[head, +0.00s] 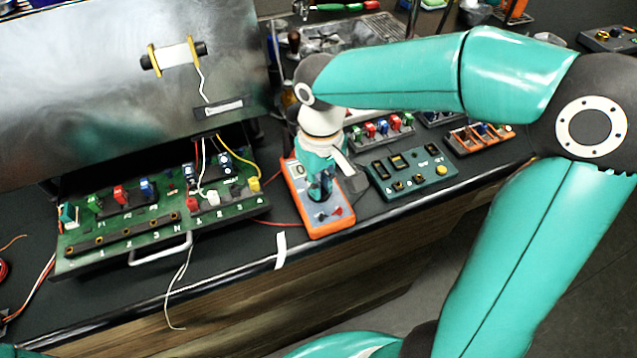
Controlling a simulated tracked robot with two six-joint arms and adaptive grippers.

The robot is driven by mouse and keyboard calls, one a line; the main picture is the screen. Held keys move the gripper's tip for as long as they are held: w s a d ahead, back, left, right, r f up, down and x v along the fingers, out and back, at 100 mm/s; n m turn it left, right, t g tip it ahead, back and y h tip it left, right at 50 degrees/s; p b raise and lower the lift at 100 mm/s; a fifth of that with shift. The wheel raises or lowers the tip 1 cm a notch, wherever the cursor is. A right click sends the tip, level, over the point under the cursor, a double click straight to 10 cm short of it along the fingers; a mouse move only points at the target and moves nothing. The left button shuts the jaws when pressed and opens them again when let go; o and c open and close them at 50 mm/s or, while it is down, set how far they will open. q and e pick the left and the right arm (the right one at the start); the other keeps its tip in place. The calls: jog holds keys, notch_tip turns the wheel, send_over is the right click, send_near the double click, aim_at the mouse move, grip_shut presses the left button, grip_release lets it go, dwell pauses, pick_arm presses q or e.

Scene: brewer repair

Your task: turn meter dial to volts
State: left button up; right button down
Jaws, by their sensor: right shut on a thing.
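The meter (327,222) is an orange handheld unit lying on the dark bench, right of the green circuit board. My right gripper (322,192) points down over the middle of the meter and is shut on its dial, which the fingers mostly hide. I cannot read which setting the dial points to. Part of the meter's screen (297,170) shows at its upper left, and red and dark sockets show near its lower end. My left gripper is not in view.
The green circuit board (92,237) with coloured parts, wires and a metal handle (161,250) lies left of the meter. A metal panel stands behind it. A teal control box (412,173) and racks of parts (478,137) lie to the right. The bench's front edge is close below the meter.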

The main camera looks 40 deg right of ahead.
jog(key=c, duration=1.2)
grip_release()
jog(key=shift+o, duration=0.2)
jog(key=shift+r, duration=0.15)
notch_tip(320, 180, up, 12)
